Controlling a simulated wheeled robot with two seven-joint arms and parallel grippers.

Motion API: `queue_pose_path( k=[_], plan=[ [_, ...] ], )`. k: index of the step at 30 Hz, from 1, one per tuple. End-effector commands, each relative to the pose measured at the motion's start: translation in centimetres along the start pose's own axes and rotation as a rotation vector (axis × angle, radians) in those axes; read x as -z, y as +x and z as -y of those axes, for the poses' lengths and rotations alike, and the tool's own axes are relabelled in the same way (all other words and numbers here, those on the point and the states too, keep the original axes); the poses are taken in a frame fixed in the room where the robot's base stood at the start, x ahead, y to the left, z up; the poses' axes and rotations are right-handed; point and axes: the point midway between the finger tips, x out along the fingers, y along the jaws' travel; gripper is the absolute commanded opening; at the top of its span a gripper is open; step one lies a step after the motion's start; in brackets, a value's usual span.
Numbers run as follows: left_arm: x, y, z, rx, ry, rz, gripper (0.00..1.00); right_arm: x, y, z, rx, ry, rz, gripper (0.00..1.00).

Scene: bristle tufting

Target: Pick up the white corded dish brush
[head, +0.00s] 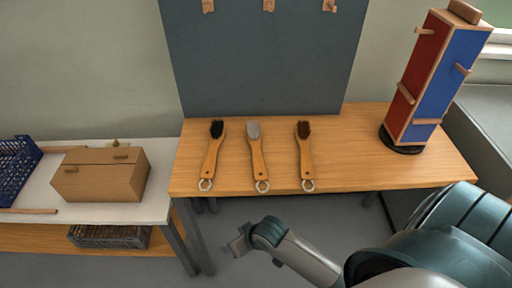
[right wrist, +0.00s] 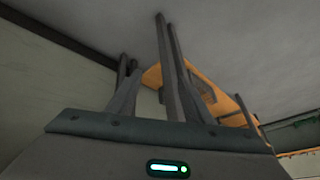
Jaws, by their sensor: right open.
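The dish brush with white bristles (head: 257,155) lies in the middle of three wooden brushes on the wooden table. Its bristle head points to the back, and a pale cord loop (head: 262,187) hangs at the handle's front end, by the table's front edge. My right gripper (head: 238,243) is in front of the table, apart from the brush and lower in the head view. It is open and empty. Its two dark fingers (right wrist: 158,95) stand apart in the right wrist view, where no brush shows. My left gripper is not in view.
A black-bristled brush (head: 212,160) lies left, a dark brown-bristled brush (head: 305,157) right. A red and blue tower (head: 433,75) stands at the table's right. A dark pegboard (head: 265,70) rises behind. A cardboard box (head: 100,178) and blue crate (head: 14,172) sit on the left table.

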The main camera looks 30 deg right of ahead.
Motion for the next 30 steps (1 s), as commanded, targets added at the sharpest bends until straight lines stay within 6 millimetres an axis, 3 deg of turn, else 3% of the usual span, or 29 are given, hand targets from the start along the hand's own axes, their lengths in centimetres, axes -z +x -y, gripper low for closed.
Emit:
queue_pose_path(
  k=[1, 3, 9, 12, 19, 30],
  plan=[
    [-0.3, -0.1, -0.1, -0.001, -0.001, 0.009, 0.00, 2.1, -2.3, 0.3, 0.006, -0.003, -0.005, 0.46],
    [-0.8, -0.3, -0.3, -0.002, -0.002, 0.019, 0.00, 4.2, -5.2, 0.8, 0.014, 0.003, 0.009, 0.46],
    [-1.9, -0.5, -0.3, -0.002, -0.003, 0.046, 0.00, 9.0, -12.9, 1.4, 0.001, 0.012, 0.057, 0.46],
    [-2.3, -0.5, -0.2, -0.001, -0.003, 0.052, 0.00, 10.8, -15.2, 0.8, -0.027, 0.027, 0.075, 0.46],
    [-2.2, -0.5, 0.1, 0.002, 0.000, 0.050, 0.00, 15.7, -18.1, -1.5, -0.098, 0.101, 0.087, 0.46],
    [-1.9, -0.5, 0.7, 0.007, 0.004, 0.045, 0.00, 23.1, -25.6, -7.7, -0.292, 0.322, 0.070, 0.46]
  ],
)
